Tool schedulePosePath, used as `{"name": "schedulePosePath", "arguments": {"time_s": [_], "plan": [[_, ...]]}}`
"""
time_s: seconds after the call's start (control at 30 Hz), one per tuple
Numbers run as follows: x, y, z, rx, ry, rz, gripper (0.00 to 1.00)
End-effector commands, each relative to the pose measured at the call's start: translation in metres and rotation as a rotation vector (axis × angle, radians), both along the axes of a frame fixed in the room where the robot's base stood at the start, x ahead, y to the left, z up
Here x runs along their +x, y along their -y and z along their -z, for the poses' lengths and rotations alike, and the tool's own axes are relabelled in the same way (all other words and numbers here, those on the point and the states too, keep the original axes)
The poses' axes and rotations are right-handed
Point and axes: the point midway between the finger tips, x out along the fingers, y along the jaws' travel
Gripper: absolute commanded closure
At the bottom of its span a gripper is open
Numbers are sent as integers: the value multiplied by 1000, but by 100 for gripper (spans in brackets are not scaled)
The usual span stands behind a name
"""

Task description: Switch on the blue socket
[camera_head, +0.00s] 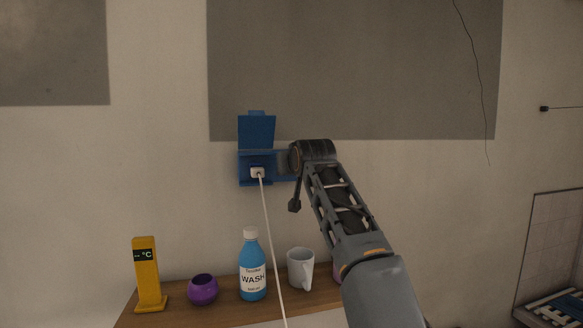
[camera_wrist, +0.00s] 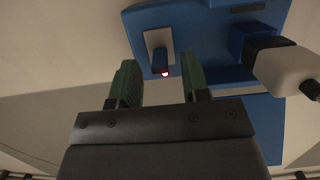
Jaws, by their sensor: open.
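The blue socket (camera_head: 243,168) is fixed to the wall, its blue lid (camera_head: 256,131) raised. A white plug (camera_head: 257,172) sits in it with a white cord hanging down. In the wrist view the blue socket (camera_wrist: 205,55) fills the upper part, with the white plug (camera_wrist: 285,68) at right. Contact cannot be told. In the head view my wrist hides the socket's right end.
Another purple thing is partly hidden behind my arm. The cord hangs in front of the shelf.

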Motion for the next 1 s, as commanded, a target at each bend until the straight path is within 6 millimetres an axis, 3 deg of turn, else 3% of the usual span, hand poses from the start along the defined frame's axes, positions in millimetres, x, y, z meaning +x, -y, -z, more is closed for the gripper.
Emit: {"name": "schedulePosePath", "arguments": {"time_s": [0.6, 0.8, 1.0], "plan": [[-105, 21, -23, 1, 4, 0, 57], [-123, 25, -28, 0, 2, 0, 57], [-128, 26, -30, 0, 0, 0, 57]]}}
